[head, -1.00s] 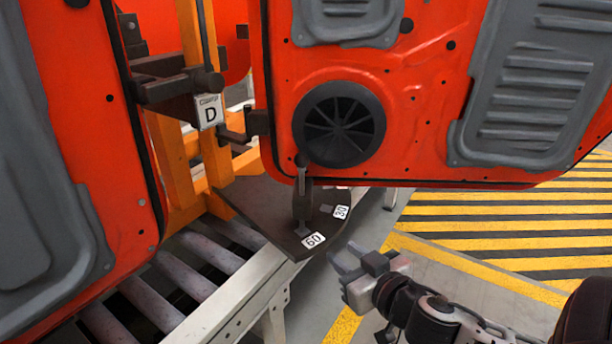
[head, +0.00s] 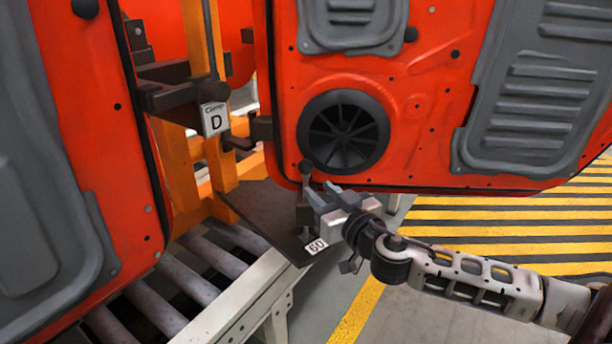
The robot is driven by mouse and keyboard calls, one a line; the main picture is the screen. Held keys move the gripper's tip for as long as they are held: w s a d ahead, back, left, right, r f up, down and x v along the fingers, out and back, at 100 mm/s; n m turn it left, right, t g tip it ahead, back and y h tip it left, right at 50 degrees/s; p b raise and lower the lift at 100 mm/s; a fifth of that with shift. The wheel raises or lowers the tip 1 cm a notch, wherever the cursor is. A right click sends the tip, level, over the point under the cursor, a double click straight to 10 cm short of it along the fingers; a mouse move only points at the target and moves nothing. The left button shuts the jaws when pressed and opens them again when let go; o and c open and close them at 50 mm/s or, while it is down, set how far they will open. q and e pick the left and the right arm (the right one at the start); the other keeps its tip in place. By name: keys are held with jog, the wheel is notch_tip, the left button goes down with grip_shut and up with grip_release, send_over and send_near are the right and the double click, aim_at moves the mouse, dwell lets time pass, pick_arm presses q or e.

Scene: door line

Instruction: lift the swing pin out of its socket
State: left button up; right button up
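The swing pin (head: 306,170) is a dark upright pin with a round knob on top. It stands at the edge of a dark sector plate (head: 262,212), in front of the lower edge of the right orange door panel. My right gripper (head: 323,194) reaches in from the right. Its two grey fingers are apart, with their tips beside the pin just below the knob. The fingers partly cover the pin's lower body, and I cannot tell whether they touch it. The pin's socket is mostly hidden. My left gripper is not in view.
The orange door panel (head: 430,110) hangs close behind and above my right gripper. Another door panel (head: 90,130) fills the left. A roller conveyor (head: 200,270) runs below. Striped floor (head: 480,225) lies right.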

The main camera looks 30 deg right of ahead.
aim_at(308, 181)
jog(key=w+p, duration=0.1)
jog(key=w, duration=0.5)
jog(key=shift+d+r, duration=0.1)
jog(key=shift+d, duration=0.05)
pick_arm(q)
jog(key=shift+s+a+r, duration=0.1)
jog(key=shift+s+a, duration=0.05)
pick_arm(e)
jog(key=shift+w, duration=0.35)
